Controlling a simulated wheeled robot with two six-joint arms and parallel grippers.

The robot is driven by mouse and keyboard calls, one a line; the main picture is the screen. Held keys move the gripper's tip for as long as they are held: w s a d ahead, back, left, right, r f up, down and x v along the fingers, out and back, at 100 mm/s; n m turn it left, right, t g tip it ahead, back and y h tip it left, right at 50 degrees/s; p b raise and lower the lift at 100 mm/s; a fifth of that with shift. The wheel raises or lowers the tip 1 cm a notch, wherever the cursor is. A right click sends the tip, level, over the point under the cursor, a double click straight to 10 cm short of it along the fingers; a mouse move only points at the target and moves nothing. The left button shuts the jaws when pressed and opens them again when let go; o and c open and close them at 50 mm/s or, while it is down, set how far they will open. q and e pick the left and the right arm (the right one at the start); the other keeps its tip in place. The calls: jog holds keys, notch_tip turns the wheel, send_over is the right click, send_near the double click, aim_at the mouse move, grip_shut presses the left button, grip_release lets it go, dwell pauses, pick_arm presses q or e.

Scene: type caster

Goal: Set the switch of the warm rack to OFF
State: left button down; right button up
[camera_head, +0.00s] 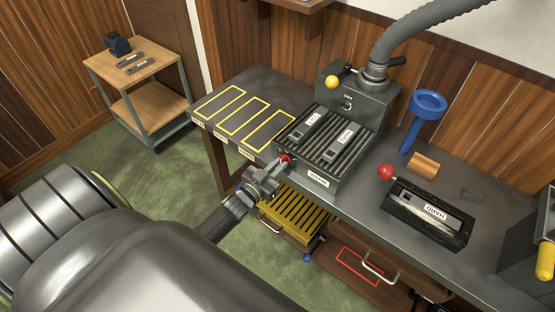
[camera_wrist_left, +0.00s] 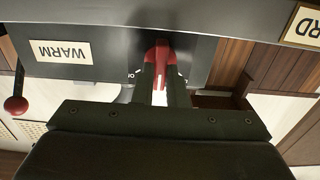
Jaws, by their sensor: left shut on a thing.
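The warm rack (camera_head: 330,149) is a dark grey box with a slatted top on the bench, with a white WARM label (camera_head: 318,178) on its front. The label also shows upside down in the left wrist view (camera_wrist_left: 60,52). Its red switch (camera_head: 285,159) is at the left end of the front face. My left gripper (camera_head: 276,172) reaches up to it from below left. In the left wrist view the red switch lever (camera_wrist_left: 159,60) sits between the two fingers, which are shut on it. The markings beside the switch are mostly hidden. My right gripper is not in view.
A yellow slatted rack (camera_head: 295,212) sits below the bench front, close to my left gripper. A grey box with a yellow knob (camera_head: 332,82) stands behind the warm rack. A dark tray (camera_head: 428,214) and blue funnel (camera_head: 428,105) are to the right. Yellow-outlined bays (camera_head: 232,112) lie empty at left.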

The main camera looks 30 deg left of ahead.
pick_arm(q)
jog(key=c, duration=1.5)
grip_release()
jog(key=shift+o, duration=0.2)
jog(key=shift+s, duration=0.1)
jog(key=s+a+b, duration=0.1)
jog(key=s+b, duration=0.1)
jog(key=s, duration=1.5)
jog(key=shift+a+b, duration=0.2)
jog(key=shift+b, duration=0.15)
jog(key=shift+s, duration=0.1)
